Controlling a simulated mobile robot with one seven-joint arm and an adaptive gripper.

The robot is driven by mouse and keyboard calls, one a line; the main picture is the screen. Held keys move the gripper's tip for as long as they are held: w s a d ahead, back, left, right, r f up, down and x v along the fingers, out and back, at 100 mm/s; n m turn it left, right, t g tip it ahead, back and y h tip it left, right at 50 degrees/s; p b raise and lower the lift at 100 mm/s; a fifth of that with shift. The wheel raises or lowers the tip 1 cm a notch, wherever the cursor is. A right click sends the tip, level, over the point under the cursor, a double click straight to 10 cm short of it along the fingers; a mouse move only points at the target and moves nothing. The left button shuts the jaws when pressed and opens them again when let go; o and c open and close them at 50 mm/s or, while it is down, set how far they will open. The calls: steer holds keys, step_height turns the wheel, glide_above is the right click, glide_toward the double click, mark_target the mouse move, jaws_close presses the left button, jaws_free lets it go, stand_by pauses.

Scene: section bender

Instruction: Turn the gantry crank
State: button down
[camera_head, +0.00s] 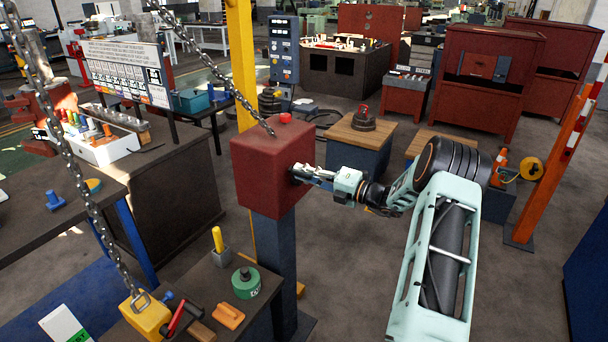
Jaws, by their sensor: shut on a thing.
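A dark red box (262,165) stands on a blue-grey post (275,255) near the middle of the view. It has a red knob (286,117) on its top. My gripper (300,173) comes from the right and is at the box's right face. Its fingers are shut on a small part there, which I take to be the gantry crank. The fingers hide most of the crank, so its shape and angle cannot be told. My arm stretches from the lower right up to the box.
One chain (205,65) runs down toward the box top. Another chain (90,205) hangs at left to a yellow block (146,315). A low bench (190,270) with small items stands front left. An orange post (560,150) stands at right.

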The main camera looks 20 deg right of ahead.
steer(key=shift+d+r, duration=0.1)
steer(key=shift+r, duration=0.05)
steer(key=c, duration=1.8)
jaws_free()
steer(key=shift+s, duration=0.1)
steer(key=v, duration=1.1)
steer(key=shift+s+d, duration=0.3)
